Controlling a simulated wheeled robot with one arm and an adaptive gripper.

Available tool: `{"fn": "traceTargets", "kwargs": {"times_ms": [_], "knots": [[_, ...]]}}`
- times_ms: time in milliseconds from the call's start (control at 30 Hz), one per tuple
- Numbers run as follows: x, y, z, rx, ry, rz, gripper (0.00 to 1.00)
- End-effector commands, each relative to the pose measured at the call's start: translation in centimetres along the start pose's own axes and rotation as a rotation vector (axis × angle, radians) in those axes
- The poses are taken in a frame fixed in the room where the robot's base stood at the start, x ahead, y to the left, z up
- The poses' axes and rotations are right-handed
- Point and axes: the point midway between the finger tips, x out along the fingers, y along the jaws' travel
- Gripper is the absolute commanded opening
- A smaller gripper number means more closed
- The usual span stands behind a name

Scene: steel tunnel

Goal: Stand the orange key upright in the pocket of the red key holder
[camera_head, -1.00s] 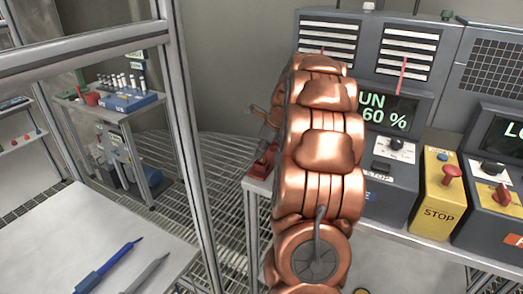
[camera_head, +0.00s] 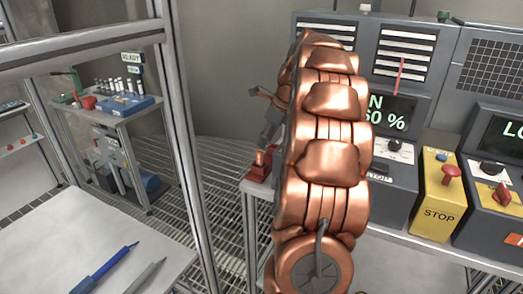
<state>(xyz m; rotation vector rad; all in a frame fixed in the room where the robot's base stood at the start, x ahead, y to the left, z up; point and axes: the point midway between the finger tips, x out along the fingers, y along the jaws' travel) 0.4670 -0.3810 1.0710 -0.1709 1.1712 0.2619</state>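The red key holder (camera_head: 257,175) sits on the left end of the grey bench, just left of my copper arm. A small orange-red piece (camera_head: 261,157) stands up from it. It looks like the orange key upright in the holder, but it is too small to be sure how deep it sits. My gripper (camera_head: 258,92) is dark grey and shows left of the arm, above the holder and apart from it. One finger points up and left. The arm hides part of the gripper, so I cannot tell its opening. I see nothing in it.
Behind the arm stands a console with a screen (camera_head: 391,114) and a yellow STOP box (camera_head: 439,198). A metal frame post (camera_head: 188,150) rises at left. A white table (camera_head: 60,240) holds a blue pen (camera_head: 104,268). A shelf with vials stands beyond.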

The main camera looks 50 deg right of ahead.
Motion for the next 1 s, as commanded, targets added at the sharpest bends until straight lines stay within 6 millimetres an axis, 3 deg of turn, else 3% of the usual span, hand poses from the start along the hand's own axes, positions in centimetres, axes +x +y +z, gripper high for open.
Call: {"fn": "traceTargets", "kwargs": {"times_ms": [100,333,767,867,1000], "knots": [[-1.9,-0.2,0.1,-0.001,-0.004,-0.007,0.37],[-4.4,-0.1,0.0,0.0,-0.002,-0.004,0.37],[-5.3,0.2,0.1,-0.008,0.0,-0.001,0.37],[-5.0,1.6,0.8,-0.07,0.008,0.011,0.37],[-3.7,6.2,2.4,-0.282,0.034,0.058,0.37]]}}
